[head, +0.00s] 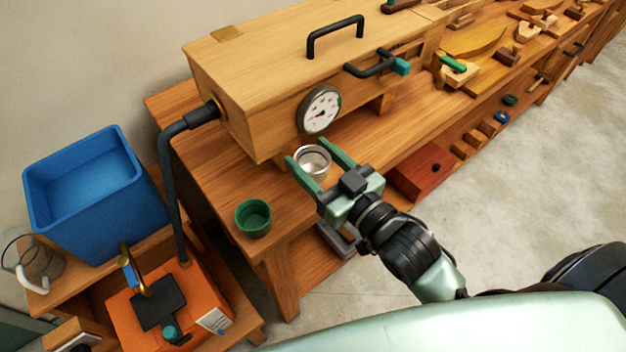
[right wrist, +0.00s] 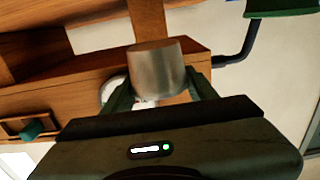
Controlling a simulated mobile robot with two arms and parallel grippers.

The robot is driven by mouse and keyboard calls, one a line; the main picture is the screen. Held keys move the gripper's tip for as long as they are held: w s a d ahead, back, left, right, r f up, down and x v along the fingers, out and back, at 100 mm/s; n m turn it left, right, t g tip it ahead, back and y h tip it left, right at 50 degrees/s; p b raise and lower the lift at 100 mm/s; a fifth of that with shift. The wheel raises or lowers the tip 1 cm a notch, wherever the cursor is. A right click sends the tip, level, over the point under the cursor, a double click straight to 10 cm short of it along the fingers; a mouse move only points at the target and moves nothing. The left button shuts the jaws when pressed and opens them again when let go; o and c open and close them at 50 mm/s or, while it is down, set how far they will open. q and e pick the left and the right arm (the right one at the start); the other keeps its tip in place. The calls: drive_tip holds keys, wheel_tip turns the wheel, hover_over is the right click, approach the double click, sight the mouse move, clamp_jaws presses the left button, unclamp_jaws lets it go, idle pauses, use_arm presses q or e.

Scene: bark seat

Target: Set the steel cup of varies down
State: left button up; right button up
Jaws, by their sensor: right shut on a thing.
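The steel cup (head: 312,161) is a small round grey metal cup, with its open top showing in the head view. My right gripper (head: 308,151) is shut on it, with one green finger on each side. In the right wrist view the cup (right wrist: 157,68) sits between the fingers. It is over the bench top (head: 285,200), near the front edge and below the gauge. I cannot tell whether its base touches the wood. What is inside the cup is not clear. My left gripper is not in view.
A wooden box with a dial gauge (head: 320,110) stands just behind the cup. A green cup (head: 253,218) stands on the bench to the left. A black pipe (head: 172,190) runs down beside the bench. A blue bin (head: 95,195) is farther left. Bare wood lies between the two cups.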

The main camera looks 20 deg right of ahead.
sight(312, 167)
drive_tip(key=shift+f, duration=2.75)
drive_tip(key=shift+f+b, duration=0.15)
drive_tip(key=shift+b, duration=0.15)
drive_tip(key=o, duration=1.5)
